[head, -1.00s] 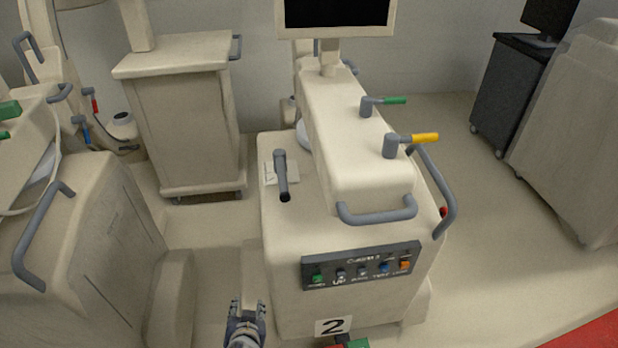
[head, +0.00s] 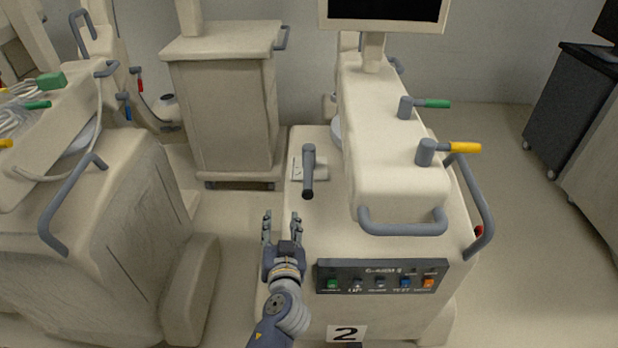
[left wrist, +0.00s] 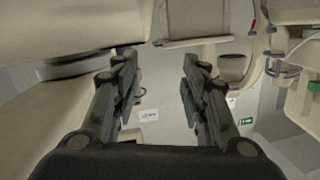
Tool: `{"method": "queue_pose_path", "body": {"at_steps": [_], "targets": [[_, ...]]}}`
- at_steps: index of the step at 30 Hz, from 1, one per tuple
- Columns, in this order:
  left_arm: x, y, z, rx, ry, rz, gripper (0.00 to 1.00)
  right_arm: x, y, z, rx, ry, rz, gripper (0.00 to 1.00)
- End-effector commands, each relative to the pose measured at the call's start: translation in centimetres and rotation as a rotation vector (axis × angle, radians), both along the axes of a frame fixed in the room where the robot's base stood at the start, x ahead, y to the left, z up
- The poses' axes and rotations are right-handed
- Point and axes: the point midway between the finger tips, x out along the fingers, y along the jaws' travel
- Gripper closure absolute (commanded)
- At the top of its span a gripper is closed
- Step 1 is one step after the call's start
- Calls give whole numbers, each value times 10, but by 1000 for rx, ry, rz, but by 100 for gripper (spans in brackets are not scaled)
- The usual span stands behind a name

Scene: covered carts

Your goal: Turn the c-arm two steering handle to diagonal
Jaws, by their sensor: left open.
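The c-arm two unit (head: 400,180) stands in the middle of the head view, marked by a "2" plate (head: 346,334) on its front. Its steering handle (head: 308,172), a grey lever with a dark end, sits on the left part of the unit's top and points toward me. A small white label (head: 296,168) lies beside its base. My left gripper (head: 281,220) is open and empty, in front of and a little left of the handle, apart from it. In the left wrist view its fingers (left wrist: 163,88) are spread; I cannot make out the handle there. My right gripper is not in view.
The unit also carries a green lever (head: 430,103), a yellow lever (head: 455,147), a front grab bar (head: 402,226) and a button panel (head: 382,277). Another covered cart (head: 100,220) stands close on the left. A boxy cart (head: 225,110) is behind; open floor lies at right.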

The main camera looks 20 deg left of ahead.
Motion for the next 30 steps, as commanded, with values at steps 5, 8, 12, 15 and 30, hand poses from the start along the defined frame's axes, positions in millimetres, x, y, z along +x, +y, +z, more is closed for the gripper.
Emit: {"method": "queue_pose_path", "body": {"at_steps": [5,8,12,15,30], "targets": [[26,-30,23,36,-102,-74,60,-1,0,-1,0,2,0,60],[35,-44,31,50,-140,-112,60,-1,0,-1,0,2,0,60],[44,-50,36,58,-158,-132,60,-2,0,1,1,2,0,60],[54,-47,38,60,-158,-132,60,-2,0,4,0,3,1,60],[131,-24,35,59,-155,-131,60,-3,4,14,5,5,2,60]]}}
